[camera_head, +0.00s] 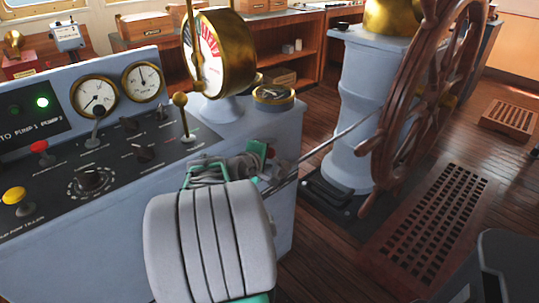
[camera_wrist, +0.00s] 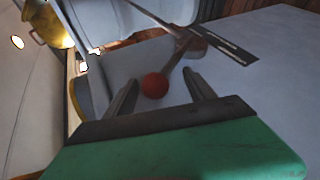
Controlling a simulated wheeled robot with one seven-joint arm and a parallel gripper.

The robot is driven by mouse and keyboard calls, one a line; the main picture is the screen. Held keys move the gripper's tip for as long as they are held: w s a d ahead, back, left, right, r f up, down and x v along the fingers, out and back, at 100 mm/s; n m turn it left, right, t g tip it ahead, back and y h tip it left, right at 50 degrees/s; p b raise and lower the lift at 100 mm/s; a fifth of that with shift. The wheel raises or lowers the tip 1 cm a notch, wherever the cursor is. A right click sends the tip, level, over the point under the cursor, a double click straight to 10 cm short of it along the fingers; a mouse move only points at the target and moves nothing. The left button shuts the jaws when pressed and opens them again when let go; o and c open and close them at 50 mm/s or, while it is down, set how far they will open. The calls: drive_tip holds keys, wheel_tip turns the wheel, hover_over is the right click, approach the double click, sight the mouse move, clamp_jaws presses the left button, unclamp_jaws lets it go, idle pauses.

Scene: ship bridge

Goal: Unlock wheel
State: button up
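The ship's wheel (camera_head: 418,100) is wooden with a brass hub and stands upright at the right of the head view. A metal rod (camera_head: 335,145) runs from the wheel's hub to the console side near my gripper. My gripper (camera_wrist: 160,77) is open, with a finger on each side of the red ball. I cannot tell whether either finger touches it. In the head view my arm hides most of the gripper; a small red spot shows there.
The blue-grey console (camera_head: 95,150) with gauges, knobs and small levers fills the left. A brass telegraph (camera_head: 220,55) rises beside the gripper. A pedestal (camera_head: 355,110) supports the wheel. A floor grating (camera_head: 430,230) lies at the lower right, with wooden floor around it.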

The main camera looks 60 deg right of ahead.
drive_tip(key=p+v, duration=0.1)
drive_tip(key=v, duration=0.6)
drive_tip(key=shift+a+r, duration=0.15)
drive_tip(key=shift+a, duration=0.25)
